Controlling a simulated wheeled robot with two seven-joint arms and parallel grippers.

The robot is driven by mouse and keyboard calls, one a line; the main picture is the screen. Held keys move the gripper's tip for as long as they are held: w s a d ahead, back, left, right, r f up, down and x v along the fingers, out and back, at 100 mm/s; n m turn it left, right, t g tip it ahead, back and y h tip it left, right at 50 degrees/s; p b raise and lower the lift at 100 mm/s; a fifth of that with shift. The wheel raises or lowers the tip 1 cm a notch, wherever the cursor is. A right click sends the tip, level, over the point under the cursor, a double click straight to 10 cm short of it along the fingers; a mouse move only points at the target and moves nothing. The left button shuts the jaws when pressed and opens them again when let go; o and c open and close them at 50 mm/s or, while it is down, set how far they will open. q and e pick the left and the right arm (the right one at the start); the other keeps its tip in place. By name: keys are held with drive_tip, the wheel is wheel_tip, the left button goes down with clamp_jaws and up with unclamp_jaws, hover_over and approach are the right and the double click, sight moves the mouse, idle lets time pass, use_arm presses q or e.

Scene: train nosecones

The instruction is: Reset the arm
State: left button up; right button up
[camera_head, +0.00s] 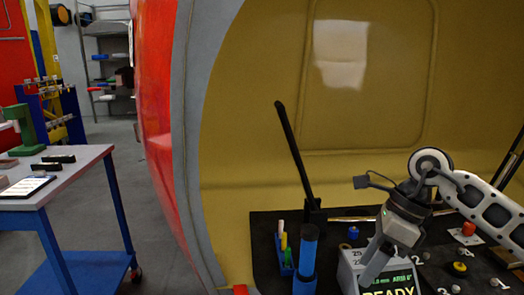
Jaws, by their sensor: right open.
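My right arm comes in from the right edge, bends at a round joint and points down and to the left. Its right gripper (378,262) is open, with a grey finger showing in front of a white device (350,268) whose screen reads READY. I see nothing held in it. I cannot tell whether the finger touches the device or is only in front of it. My left gripper is not in view.
A dark work surface (335,235) carries a blue cylinder (305,258), a rack of coloured sticks (284,255), a black upright bar (291,150) and small numbered parts. The yellow-lined nosecone shell (255,120) surrounds it. A blue cart (85,185) stands left on open floor.

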drive_tip(key=s+a+f+g+y, duration=0.1)
drive_tip(key=s+a+y, duration=0.2)
drive_tip(key=a, duration=0.3)
drive_tip(key=s+a+g+y, duration=0.1)
drive_tip(key=s+a+y, duration=0.1)
drive_tip(key=a+y, duration=0.3)
drive_tip(key=s+a+r+m+t+y+p, duration=0.2)
drive_tip(key=a+r+m+t+y, duration=0.35)
drive_tip(key=a+m+y, duration=0.4)
drive_tip(key=w+d+f+m+t+h, duration=0.1)
drive_tip(key=d+f+m+t+h, duration=0.15)
drive_tip(key=m+t+h, duration=0.4)
drive_tip(key=w+d+f+m+t+h+p, duration=0.1)
drive_tip(key=d+f+m+t, duration=0.15)
drive_tip(key=m, duration=0.75)
drive_tip(key=d+f+m+t+h, duration=0.1)
drive_tip(key=d+m+t+h, duration=0.25)
drive_tip(key=m+t, duration=0.35)
drive_tip(key=s+d+f+m+g+h, duration=0.3)
drive_tip(key=s+f+m+g+h, duration=0.1)
drive_tip(key=s+f+m, duration=0.2)
drive_tip(key=s+d+f+m+g+h+p, duration=0.1)
drive_tip(key=s+d+f+m+g+h, duration=0.2)
drive_tip(key=f+m, duration=0.4)
wheel_tip(320, 180, down, 4)
drive_tip(key=s+g, duration=0.1)
drive_tip(key=s, duration=0.1)
drive_tip(key=shift+s+d+m+h, duration=0.3)
drive_tip(key=shift+s+m+h, duration=0.05)
drive_tip(key=shift+s+m, duration=0.05)
